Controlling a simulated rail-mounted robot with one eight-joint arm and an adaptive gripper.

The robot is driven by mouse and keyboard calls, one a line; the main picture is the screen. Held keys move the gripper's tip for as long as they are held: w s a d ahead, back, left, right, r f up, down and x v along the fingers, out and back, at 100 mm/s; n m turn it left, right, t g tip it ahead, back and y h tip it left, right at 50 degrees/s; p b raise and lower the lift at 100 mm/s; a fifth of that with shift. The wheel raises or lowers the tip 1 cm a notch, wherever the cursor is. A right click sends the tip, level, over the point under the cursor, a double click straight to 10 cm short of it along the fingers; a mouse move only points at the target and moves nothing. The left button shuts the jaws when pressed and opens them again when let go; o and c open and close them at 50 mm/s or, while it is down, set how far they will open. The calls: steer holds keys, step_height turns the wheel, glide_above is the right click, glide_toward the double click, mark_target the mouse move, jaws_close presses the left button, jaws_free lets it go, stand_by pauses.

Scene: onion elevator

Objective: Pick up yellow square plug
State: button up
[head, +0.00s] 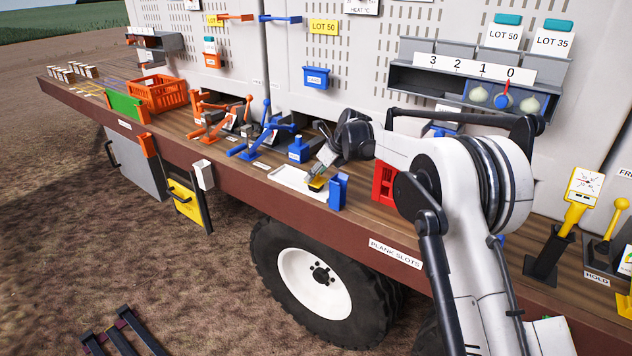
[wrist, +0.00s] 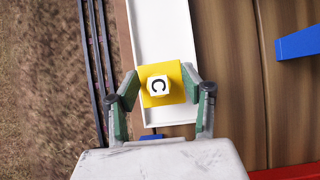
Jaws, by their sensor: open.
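The yellow square plug (wrist: 175,72) has a white knob marked "C" on top. It lies on a white tray (wrist: 150,22) in the wrist view. My gripper (wrist: 161,83) is open, with one green-padded finger on each side of the plug. The fingertips are close to its left and right edges; I cannot tell whether they touch it. In the head view my gripper (head: 318,172) points down at the white tray (head: 290,180), and the yellow plug (head: 316,184) shows just under it.
A blue block (head: 338,191) stands close to the right of the tray. A red crate (head: 384,183) is beside my arm. Blue levers (head: 262,142) and a small blue box (head: 298,152) stand behind and left. The deck's front edge runs close along the tray.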

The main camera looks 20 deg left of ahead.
steer(key=shift+c, duration=0.5)
jaws_close()
steer(key=shift+r, duration=0.2)
